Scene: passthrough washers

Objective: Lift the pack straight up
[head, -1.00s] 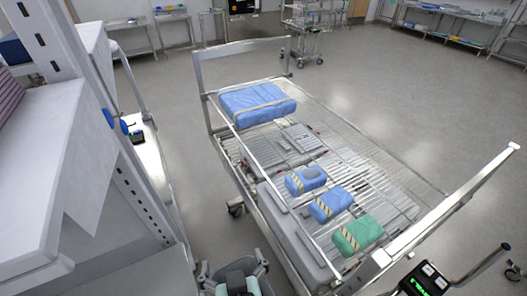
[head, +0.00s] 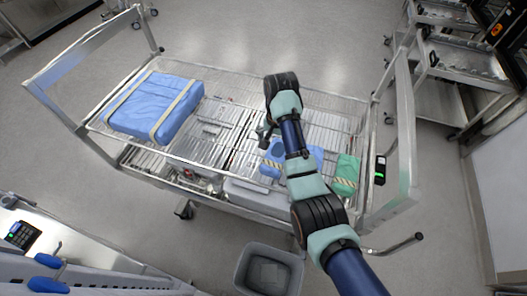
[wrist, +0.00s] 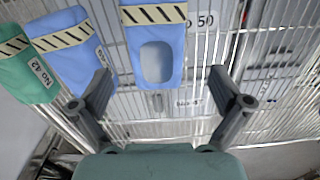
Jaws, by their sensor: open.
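A small blue pack with a grey oval patch (wrist: 132,50) and a striped tape band lies on the wire rack in the wrist view. It is partly hidden by my arm in the head view (head: 275,148). My gripper (wrist: 160,78) is open and empty. In the wrist view its two fingers stand to either side of the pack's near end. The gap to the pack's height is unclear. Another blue pack (wrist: 75,48) and a green pack (wrist: 25,70) labelled No 42 lie to the left. The task does not say which pack is meant.
The packs lie on a wheeled wire-rack cart (head: 235,88) with raised metal end frames. A large blue wrapped pack (head: 150,108) lies at its left end. A grey bin (head: 243,272) stands on the floor in front. Bare rack lies around the middle.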

